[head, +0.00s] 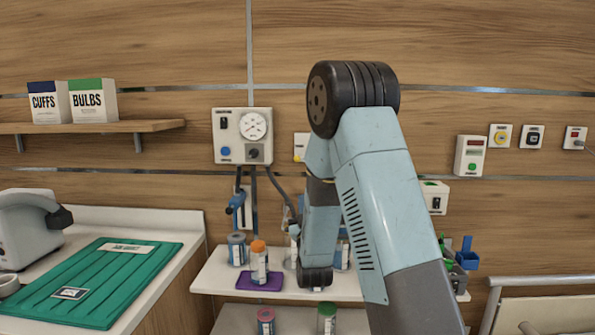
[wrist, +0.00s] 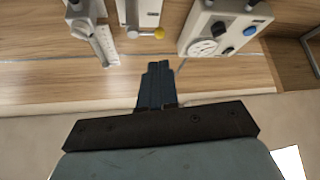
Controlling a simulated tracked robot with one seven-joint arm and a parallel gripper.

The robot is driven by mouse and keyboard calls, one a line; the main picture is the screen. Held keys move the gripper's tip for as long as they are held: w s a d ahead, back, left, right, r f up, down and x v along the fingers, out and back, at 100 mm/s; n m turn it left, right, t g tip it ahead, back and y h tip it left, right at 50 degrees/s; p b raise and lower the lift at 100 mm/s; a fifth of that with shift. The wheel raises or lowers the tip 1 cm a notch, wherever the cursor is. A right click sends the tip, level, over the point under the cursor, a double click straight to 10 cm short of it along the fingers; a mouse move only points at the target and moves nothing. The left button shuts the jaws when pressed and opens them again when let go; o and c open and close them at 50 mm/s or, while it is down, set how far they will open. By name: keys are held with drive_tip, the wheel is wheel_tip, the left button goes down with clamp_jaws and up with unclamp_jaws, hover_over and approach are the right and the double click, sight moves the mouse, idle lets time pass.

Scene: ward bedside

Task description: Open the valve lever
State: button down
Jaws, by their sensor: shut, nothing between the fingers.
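In the wrist view, a grey unit (wrist: 88,12) is on the wall at the top left. A pale bar, which looks like the valve lever (wrist: 106,45), runs down from it beside a round grey hub. My gripper (wrist: 157,66) is shut and empty, its dark fingers together. In the picture it lies below and right of the bar, apart from it. In the head view my own arm hides the gripper, and I cannot make out the lever there.
A gauge panel (head: 242,135) with knobs is on the wall left of my arm. A white box with a yellow knob (wrist: 159,33) sits between it and the grey unit. Below stands a shelf (head: 215,278) with several bottles and a purple tray (head: 260,281). A green board (head: 95,275) lies left.

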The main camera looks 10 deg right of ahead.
drive_tip(key=x, duration=1.4)
drive_tip(key=shift+r+m, duration=0.1)
drive_tip(key=shift+m, duration=0.2)
